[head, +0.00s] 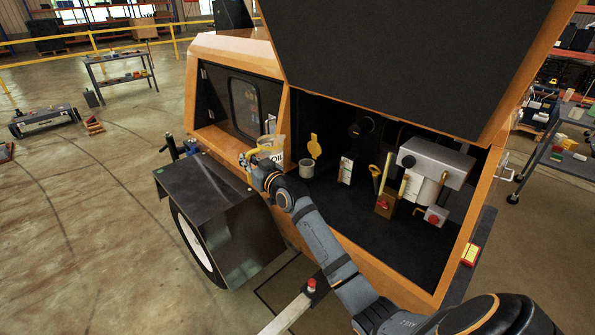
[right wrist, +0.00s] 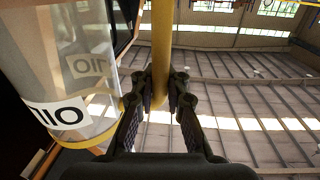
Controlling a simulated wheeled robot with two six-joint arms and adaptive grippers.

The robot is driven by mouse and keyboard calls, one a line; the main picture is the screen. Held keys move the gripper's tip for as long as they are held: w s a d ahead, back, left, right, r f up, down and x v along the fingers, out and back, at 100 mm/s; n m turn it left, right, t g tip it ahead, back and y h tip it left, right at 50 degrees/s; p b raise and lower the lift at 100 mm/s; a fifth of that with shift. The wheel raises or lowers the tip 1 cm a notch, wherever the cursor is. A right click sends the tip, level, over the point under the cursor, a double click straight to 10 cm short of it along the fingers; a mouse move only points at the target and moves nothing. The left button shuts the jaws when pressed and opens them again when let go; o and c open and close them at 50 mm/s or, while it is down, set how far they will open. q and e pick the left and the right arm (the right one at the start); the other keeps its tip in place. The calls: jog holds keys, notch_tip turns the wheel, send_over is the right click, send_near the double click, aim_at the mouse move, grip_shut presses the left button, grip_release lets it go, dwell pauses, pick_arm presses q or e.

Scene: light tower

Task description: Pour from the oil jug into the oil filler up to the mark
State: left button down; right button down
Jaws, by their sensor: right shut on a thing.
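The oil jug (head: 278,157) is a clear vessel with a white OIL label and a yellow handle, and shows large in the right wrist view (right wrist: 90,55). My right gripper (head: 258,167) is shut on its yellow handle, which runs between the fingers in the right wrist view (right wrist: 160,88). The jug is held at the left end of the open engine bay and looks near upright. The oil filler (head: 306,169) seems to be the grey round neck just right of the jug, with a yellow cap (head: 314,146) standing behind it. The oil level and filler mark cannot be made out. My left gripper is not in view.
The orange light tower housing (head: 240,48) frames the bay, with its dark raised lid (head: 410,50) above. A brown box with yellow handles (head: 385,203) and a grey metal unit (head: 437,163) stand to the right. A black fender (head: 215,195) lies left of my arm.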

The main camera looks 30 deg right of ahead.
jog(key=shift+f, duration=0.15)
jog(key=shift+r+p, duration=0.3)
jog(key=shift+r, duration=0.1)
notch_tip(320, 180, up, 6)
jog(key=p, duration=0.5)
jog(key=shift+f, duration=0.4)
jog(key=shift+b, duration=0.3)
